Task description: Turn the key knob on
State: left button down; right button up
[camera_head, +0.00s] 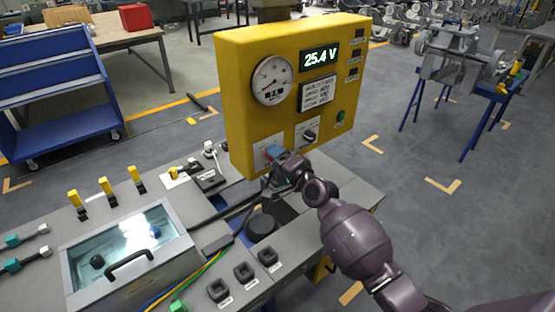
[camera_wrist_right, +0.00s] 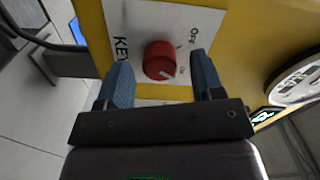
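The key knob (camera_wrist_right: 160,60) is a red round knob on a white plate marked KEY and OFF, with a smaller, blurred mark near its lower right. A pale mark shows on the knob's lower right edge in the right wrist view. My right gripper (camera_wrist_right: 160,75) is open, with one blue finger on each side of the knob; I see gaps between fingers and knob. In the head view my right gripper (camera_head: 274,154) is at the lower left of the yellow panel (camera_head: 235,85) and mostly hides the knob. My left gripper is not in view.
The panel carries a round gauge (camera_head: 272,80), a 25.4 V display (camera_head: 320,57) and a black knob (camera_head: 309,136) right of my gripper. The grey bench below holds a clear-lidded box (camera_head: 130,245), yellow-topped levers and cables.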

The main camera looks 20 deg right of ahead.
jog(key=v, duration=1)
jog(key=shift+s+p, duration=0.3)
jog(key=shift+s, duration=0.1)
jog(key=shift+d, duration=0.15)
jog(key=s+d+f+n+g+h, duration=0.1)
jog(key=s+f+n+g+h, duration=0.2)
jog(key=s+f+n, duration=0.3)
jog(key=s+d+f+n+g+h, duration=0.2)
jog(key=s+f+n, duration=0.3)
jog(key=s+f, duration=0.8)
jog(key=s+h, duration=0.1)
jog(key=s, duration=0.7)
jog(key=shift+s+d+n+g, duration=0.15)
jog(key=shift+d+n+g, duration=0.1)
jog(key=shift+n+g, duration=0.15)
jog(key=shift+f, duration=0.1)
